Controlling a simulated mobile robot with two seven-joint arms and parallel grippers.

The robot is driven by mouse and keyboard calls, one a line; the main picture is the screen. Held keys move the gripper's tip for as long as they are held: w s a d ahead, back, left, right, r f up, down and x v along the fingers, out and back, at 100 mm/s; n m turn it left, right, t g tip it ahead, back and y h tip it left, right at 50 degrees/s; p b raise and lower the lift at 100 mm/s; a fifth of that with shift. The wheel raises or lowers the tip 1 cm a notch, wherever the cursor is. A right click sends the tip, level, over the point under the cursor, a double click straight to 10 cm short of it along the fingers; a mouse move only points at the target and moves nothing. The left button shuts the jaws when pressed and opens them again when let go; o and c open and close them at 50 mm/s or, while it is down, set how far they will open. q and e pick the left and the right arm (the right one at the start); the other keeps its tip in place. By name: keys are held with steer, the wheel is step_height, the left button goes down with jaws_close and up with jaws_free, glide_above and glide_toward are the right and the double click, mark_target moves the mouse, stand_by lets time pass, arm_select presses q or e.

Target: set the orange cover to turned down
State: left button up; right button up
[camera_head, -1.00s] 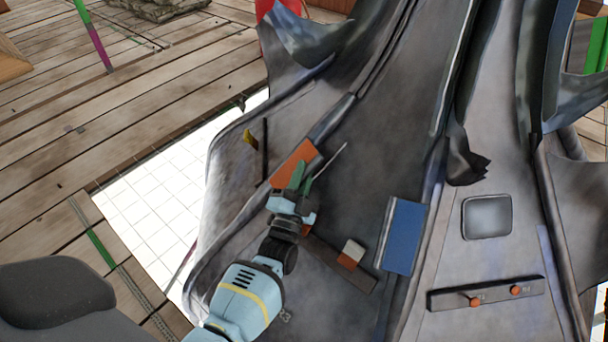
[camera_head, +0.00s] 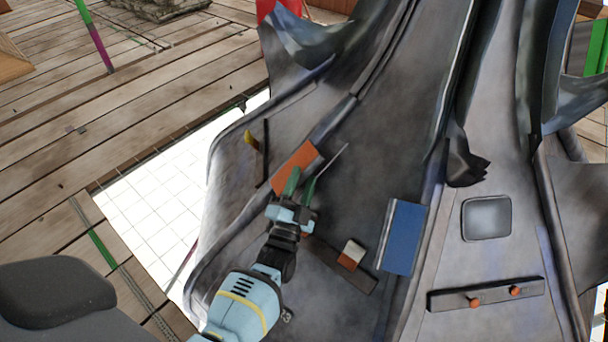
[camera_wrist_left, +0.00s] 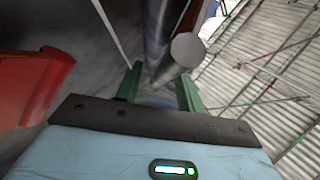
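The orange cover (camera_head: 296,168) is a flat orange panel lying at a slant on the grey metal surface, left of centre in the head view. My left gripper (camera_head: 300,188) is at its lower end, with its green fingers apart and overlapping the panel's lower edge in the picture. I cannot tell whether they touch it. In the left wrist view the gripper (camera_wrist_left: 158,88) has a clear gap between its fingers and holds nothing. A red-orange block (camera_wrist_left: 40,85) stands at the left there; I cannot tell whether it is the cover. My right gripper is not in view.
A blue panel (camera_head: 403,237), an orange-and-white block (camera_head: 351,254) on a dark strip and a bar with two orange knobs (camera_head: 487,294) lie to the right. A thin dark bar (camera_head: 265,153) and a yellow-tipped piece (camera_head: 250,140) are beyond the cover.

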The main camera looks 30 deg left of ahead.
arm_select(q)
steer(key=shift+p+v, duration=0.5)
steer(key=shift+v, duration=2.6)
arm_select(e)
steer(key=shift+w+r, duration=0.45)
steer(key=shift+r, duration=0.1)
